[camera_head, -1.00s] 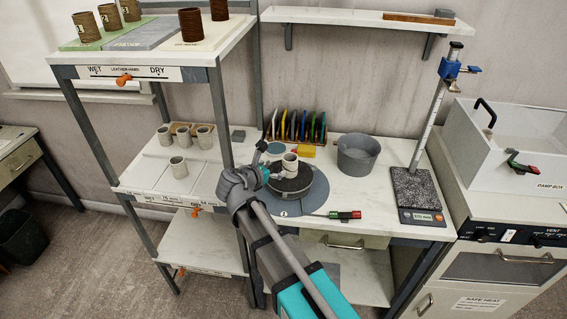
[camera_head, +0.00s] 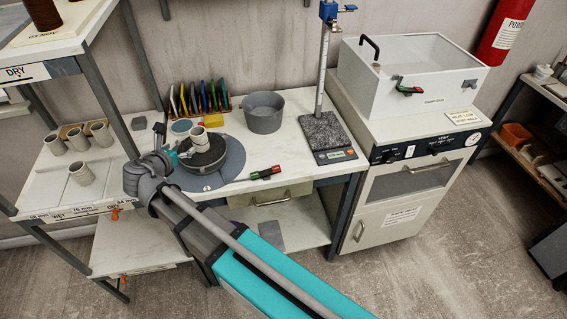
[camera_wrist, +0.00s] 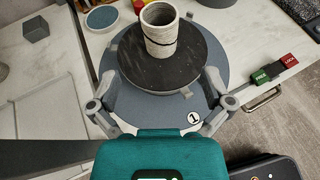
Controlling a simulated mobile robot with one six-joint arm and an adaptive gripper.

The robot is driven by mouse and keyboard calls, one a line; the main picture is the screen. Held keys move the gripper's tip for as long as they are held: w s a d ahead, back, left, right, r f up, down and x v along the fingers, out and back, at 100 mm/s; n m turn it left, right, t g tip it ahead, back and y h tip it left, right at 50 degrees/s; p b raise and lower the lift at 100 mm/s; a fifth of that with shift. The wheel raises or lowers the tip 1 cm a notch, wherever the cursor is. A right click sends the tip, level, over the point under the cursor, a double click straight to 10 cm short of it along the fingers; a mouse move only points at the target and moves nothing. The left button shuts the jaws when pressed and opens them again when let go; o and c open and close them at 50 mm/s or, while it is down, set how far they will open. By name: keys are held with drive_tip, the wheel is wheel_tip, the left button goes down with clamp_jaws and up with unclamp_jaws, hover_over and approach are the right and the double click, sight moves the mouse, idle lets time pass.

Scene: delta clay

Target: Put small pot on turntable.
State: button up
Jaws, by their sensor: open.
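A small pale grey pot (camera_head: 199,138) with a dark line around it stands upright on the dark round top of the turntable (camera_head: 207,161). In the wrist view the pot (camera_wrist: 160,32) rests towards the far part of the turntable's black disc (camera_wrist: 165,72). My gripper (camera_wrist: 160,85) is open and empty. Its two fingers spread on either side of the black disc in that view, on the near side of the pot and apart from it. In the head view my gripper (camera_head: 168,148) is just left of the pot; its fingertips are partly hidden.
Several similar pots (camera_head: 82,174) stand on the left shelf. A grey bucket (camera_head: 263,113), a rack of coloured tools (camera_head: 201,99) and a height gauge on a speckled base (camera_head: 325,133) stand around the turntable. A red-green switch (camera_head: 265,173) lies at the bench's front.

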drive_tip(key=shift+d, duration=0.1)
drive_tip(key=w+d+f+m+g, duration=0.1)
drive_tip(key=d+f+m+g, duration=0.1)
drive_tip(key=d+m, duration=0.3)
drive_tip(key=w+d+f+m+g+h, duration=0.1)
drive_tip(key=d+m, duration=0.4)
drive_tip(key=d, duration=0.7)
drive_tip(key=w+d+f+m+g+h, duration=0.1)
drive_tip(key=d+f+m+g, duration=0.3)
drive_tip(key=d, duration=0.4)
drive_tip(key=shift+w+d+f+m, duration=0.15)
drive_tip(key=shift+d+m, duration=0.25)
drive_tip(key=shift+m, duration=0.3)
drive_tip(key=s+d+f+m+g+y, duration=0.2)
drive_tip(key=s+d+m+g, duration=0.1)
drive_tip(key=d+m, duration=0.6)
drive_tip(key=s+d+f+m+g+y, duration=0.2)
drive_tip(key=s+d+m, duration=0.4)
drive_tip(key=d+m, duration=0.3)
drive_tip(key=d+g, duration=0.1)
drive_tip(key=d, duration=0.1)
drive_tip(key=shift+s+d+f+y, duration=0.2)
drive_tip(key=shift+d+y, duration=0.1)
drive_tip(key=shift+d, duration=0.1)
